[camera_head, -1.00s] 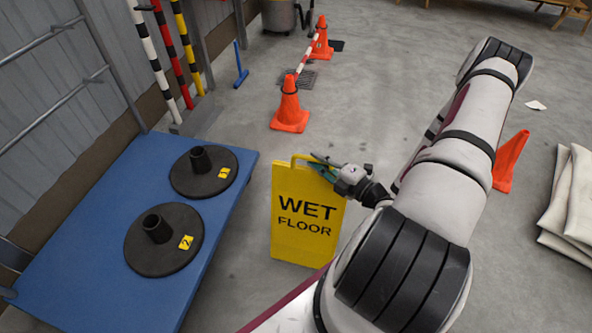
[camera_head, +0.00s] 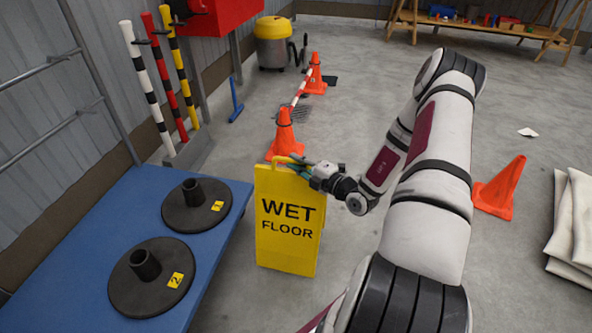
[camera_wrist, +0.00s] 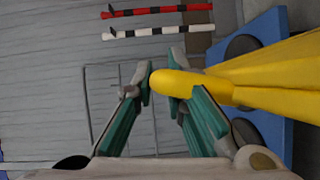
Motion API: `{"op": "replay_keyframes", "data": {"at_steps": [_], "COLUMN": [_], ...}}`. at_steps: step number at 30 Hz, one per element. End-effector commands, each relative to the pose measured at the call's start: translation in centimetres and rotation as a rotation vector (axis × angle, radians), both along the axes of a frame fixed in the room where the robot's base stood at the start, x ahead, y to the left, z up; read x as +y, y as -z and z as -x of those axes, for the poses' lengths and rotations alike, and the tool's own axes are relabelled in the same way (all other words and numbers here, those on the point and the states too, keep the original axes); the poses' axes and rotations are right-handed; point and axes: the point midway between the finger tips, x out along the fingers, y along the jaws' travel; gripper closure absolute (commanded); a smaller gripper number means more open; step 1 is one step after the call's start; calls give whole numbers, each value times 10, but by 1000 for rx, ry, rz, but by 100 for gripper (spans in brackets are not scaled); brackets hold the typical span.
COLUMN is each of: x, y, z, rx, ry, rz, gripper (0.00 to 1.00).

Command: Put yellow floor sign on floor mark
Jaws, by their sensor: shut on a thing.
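The yellow floor sign (camera_head: 288,235), lettered "WET FLOOR", is upright in the middle of the head view, right of the blue platform. My gripper (camera_head: 303,168) is shut on its top handle, coming in from the right. In the wrist view my gripper's green fingers (camera_wrist: 162,85) meet at the rounded end of the yellow handle (camera_wrist: 195,88), and the sign's panels (camera_wrist: 275,75) stretch off to the right. I cannot tell whether the sign's foot touches the floor. I cannot make out a floor mark in either view.
The blue platform (camera_head: 100,205) holds two black round bases (camera_head: 150,280). Orange cones (camera_head: 285,137) joined by a striped bar stand behind the sign. Another cone (camera_head: 500,187) and folded pale cloth (camera_head: 575,225) are at the right. Open floor lies between.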

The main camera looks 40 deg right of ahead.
Motion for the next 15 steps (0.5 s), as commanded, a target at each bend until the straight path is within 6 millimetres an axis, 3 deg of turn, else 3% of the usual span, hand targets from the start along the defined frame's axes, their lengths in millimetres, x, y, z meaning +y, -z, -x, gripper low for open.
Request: {"op": "replay_keyframes", "data": {"at_steps": [4,15], "x": [-2,-2], "y": [-1,33], "z": [-12,-9], "rx": [-7,-5], "ry": [-2,-1], "rz": [1,0], "gripper": [100,100]}}
